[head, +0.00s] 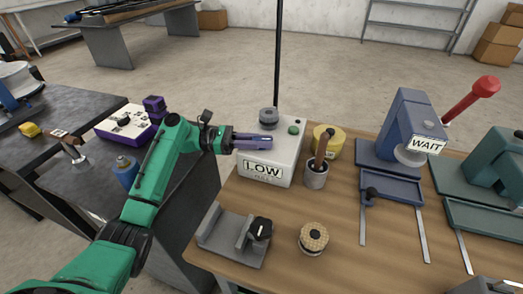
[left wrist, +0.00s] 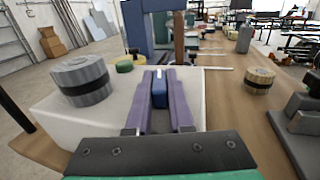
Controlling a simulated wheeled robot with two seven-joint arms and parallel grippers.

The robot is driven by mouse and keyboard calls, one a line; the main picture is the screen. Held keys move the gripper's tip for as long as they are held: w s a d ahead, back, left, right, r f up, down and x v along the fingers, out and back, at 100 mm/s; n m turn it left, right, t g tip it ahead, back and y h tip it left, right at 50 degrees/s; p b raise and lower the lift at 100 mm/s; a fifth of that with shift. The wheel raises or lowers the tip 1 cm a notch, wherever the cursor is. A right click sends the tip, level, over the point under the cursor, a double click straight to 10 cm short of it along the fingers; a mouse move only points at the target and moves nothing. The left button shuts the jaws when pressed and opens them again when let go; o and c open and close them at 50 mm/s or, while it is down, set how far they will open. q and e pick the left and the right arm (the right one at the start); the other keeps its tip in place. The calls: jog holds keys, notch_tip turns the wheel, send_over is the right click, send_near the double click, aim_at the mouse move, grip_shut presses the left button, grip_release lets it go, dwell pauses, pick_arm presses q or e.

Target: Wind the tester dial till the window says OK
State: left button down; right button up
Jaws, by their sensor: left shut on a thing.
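The tester is a white box (head: 284,160) on the wooden table, and its front window (head: 262,171) reads LOW. My left gripper (head: 266,142) lies level over the top of the box. In the left wrist view its purple fingers (left wrist: 160,88) are shut on a small dark blue piece (left wrist: 159,93), which appears to be the tester's dial; the fingers hide most of it. A grey round piece with a dark band (head: 268,119) stands on the box behind the gripper, and shows at left in the left wrist view (left wrist: 82,80). My right gripper is not in view.
A green button (head: 293,129) is on the box. A cup with a brown-handled tool (head: 316,175) and a yellow round piece (head: 328,140) stand close to its right. A blue press (head: 402,130) has a WAIT sign. A grey fixture (head: 235,235) and ribbed disc (head: 313,238) lie in front.

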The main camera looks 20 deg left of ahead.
aim_at(262, 139)
pick_arm(q)
jog(key=m+g+b, duration=0.1)
jog(key=g, duration=0.1)
jog(key=m+g+b, duration=0.1)
jog(key=b, duration=0.1)
jog(key=shift+f+g, duration=0.2)
jog(key=shift+g, duration=0.2)
jog(key=shift+r+m+g+b, duration=0.15)
jog(key=shift+m+g+b, duration=0.95)
jog(key=shift+g+b, duration=0.25)
jog(key=c, duration=0.8)
grip_release()
jog(key=shift+r, duration=0.1)
notch_tip(262, 139, up, 20)
jog(key=p, duration=0.2)
jog(key=shift+p, duration=0.4)
